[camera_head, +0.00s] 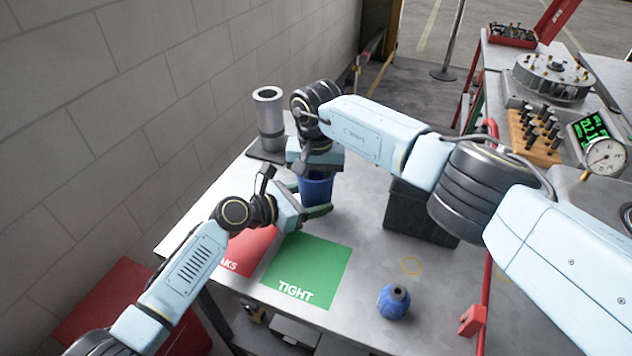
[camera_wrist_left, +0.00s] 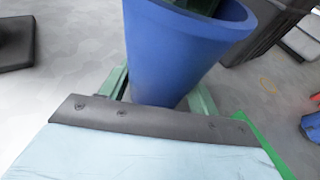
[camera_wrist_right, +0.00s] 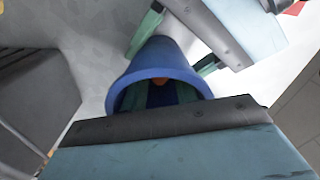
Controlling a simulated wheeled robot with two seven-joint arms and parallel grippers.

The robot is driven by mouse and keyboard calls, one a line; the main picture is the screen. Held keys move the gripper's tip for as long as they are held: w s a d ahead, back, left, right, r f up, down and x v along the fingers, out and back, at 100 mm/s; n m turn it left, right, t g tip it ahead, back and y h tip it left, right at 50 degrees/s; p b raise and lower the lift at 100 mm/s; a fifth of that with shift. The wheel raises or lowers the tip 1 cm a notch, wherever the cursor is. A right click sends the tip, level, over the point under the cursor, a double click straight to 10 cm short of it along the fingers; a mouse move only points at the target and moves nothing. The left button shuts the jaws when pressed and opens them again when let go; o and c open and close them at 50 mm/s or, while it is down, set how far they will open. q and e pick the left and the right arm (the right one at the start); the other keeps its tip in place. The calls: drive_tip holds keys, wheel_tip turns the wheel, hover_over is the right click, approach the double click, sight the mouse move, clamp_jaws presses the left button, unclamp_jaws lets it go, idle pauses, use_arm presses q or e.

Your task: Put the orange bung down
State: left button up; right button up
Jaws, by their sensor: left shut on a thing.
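A blue cup (camera_head: 317,188) is at the middle of the table's left part. My left gripper (camera_head: 313,200) is shut on the cup, its green fingers on either side; the cup also fills the left wrist view (camera_wrist_left: 180,50). My right gripper (camera_head: 315,166) is right above the cup, with its fingers reaching down inside it. In the right wrist view, a small patch of the orange bung (camera_wrist_right: 159,82) shows deep in the cup between those fingers. The rest of the bung is hidden, and I cannot tell whether the right fingers grip it.
A grey metal cylinder (camera_head: 268,120) stands behind on a dark base. A green TIGHT mat (camera_head: 308,270) and a partly covered red mat (camera_head: 250,252) lie in front. A dark box (camera_head: 415,215) is to the right, a blue bulb-shaped object (camera_head: 393,301) nearer the front. A yellow ring (camera_head: 413,265) marks bare table.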

drive_tip(key=shift+r, duration=0.1)
wheel_tip(320, 180, up, 13)
idle(0.4)
use_arm(q)
drive_tip(key=o, duration=0.8)
drive_tip(key=shift+o, duration=0.2)
